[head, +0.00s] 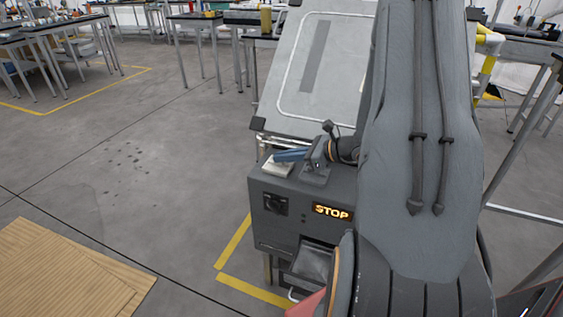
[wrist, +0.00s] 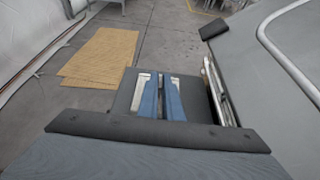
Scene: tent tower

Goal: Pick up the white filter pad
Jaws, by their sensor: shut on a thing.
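The white filter pad (head: 277,166) is at the top left corner of a dark grey machine (head: 283,228) in the head view. My gripper (head: 283,157), with blue fingers, reaches over it from the right and is shut on it. In the wrist view the two blue fingers of my gripper (wrist: 161,82) lie close together, and pale parts of the filter pad (wrist: 140,92) show beside them. The fingers hide the pad's middle. I cannot tell whether the pad still touches the machine top.
The machine has a lit STOP sign (head: 332,212), a black knob (head: 274,204) and an open drawer (head: 311,265). A large tilted grey panel (head: 320,70) stands behind it. Brown sheets (head: 65,270) lie on the floor at the left. The floor between is clear.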

